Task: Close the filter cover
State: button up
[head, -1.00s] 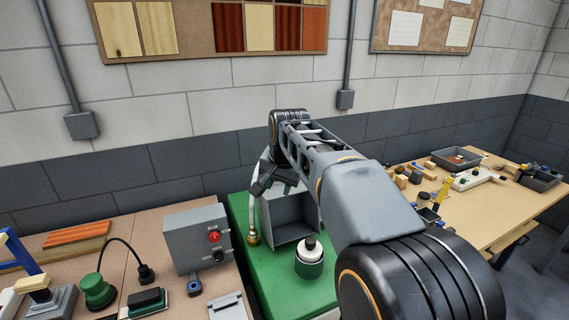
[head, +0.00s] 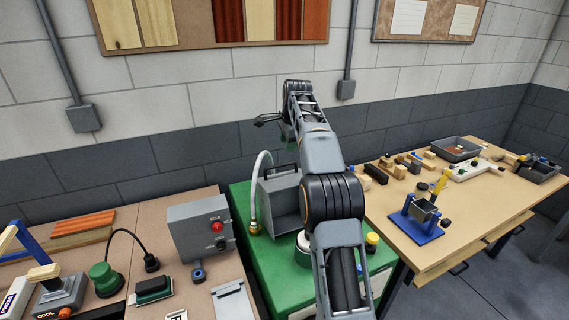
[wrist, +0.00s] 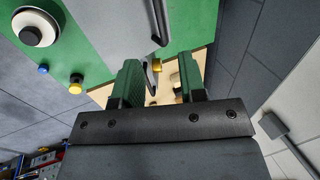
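The grey filter box (head: 284,206) stands on the green cabinet (head: 248,275), its hollow inside showing in the head view. A dark handle (head: 283,170) shows at its upper edge. I cannot clearly tell the cover from the box body there. In the wrist view a grey panel (wrist: 115,22) with a black bar handle (wrist: 158,20) lies beyond my fingers. My gripper (wrist: 160,82) has its two green fingers apart with nothing held between them. In the head view my gripper (head: 268,121) is above the box and apart from it.
A pale hose (head: 254,190) rises left of the box. A white-topped round part (head: 304,246) and a yellow knob (head: 372,239) are on the cabinet in front. A control box (head: 200,236) stands left. The wooden table (head: 470,215) at right holds several tools.

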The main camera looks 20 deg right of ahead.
send_over(285, 175)
notch_tip(285, 175, down, 9)
dwell(0.3)
grip_shut()
dwell(0.3)
